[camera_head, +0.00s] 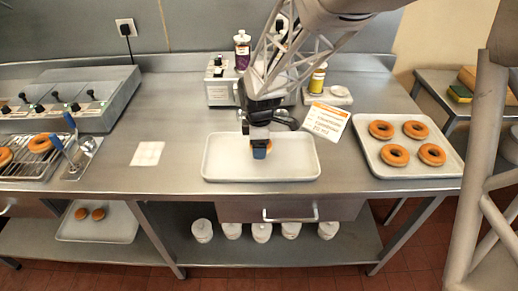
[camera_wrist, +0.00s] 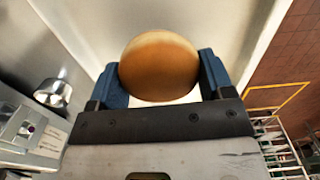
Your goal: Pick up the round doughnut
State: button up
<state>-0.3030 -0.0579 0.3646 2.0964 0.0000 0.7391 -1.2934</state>
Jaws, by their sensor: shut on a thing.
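My gripper (camera_head: 260,150) is over the white tray (camera_head: 220,165) in the middle of the steel table. In the wrist view the blue fingers of my gripper (camera_wrist: 160,85) are shut on a round, brown doughnut (camera_wrist: 160,68), one finger at each side. No hole shows in it from this side. In the head view the doughnut is mostly hidden behind the fingers. I cannot tell whether it touches the tray. The rest of this tray looks empty.
A second tray (camera_head: 436,163) at the right holds several ring doughnuts. Bottles and a machine stand behind my gripper.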

jog(key=s+d, duration=0.1)
jog(key=s, duration=0.4)
jog(key=s+d+r, duration=0.1)
jog(key=s+d, duration=0.1)
jog(key=s, duration=0.3)
jog(key=s+d+r, duration=0.1)
jog(key=s, duration=0.4)
jog(key=shift+s+d, duration=0.15)
jog(key=shift+d, duration=0.2)
dwell(0.3)
jog(key=w+d+r+m, duration=0.2)
jog(key=w+m, duration=0.5)
jog(key=w, duration=0.4)
jog(key=w+d+r+m, duration=0.1)
jog(key=w+r+m, duration=0.1)
jog(key=w+m, duration=0.6)
jog(key=w, duration=0.4)
jog(key=shift+d+r, duration=0.3)
jog(key=shift+d, duration=0.05)
jog(key=shift+w+f, duration=0.2)
jog(key=shift+w+f, duration=1.85)
jog(key=shift+w, duration=1.45)
jog(key=shift+w, duration=0.75)
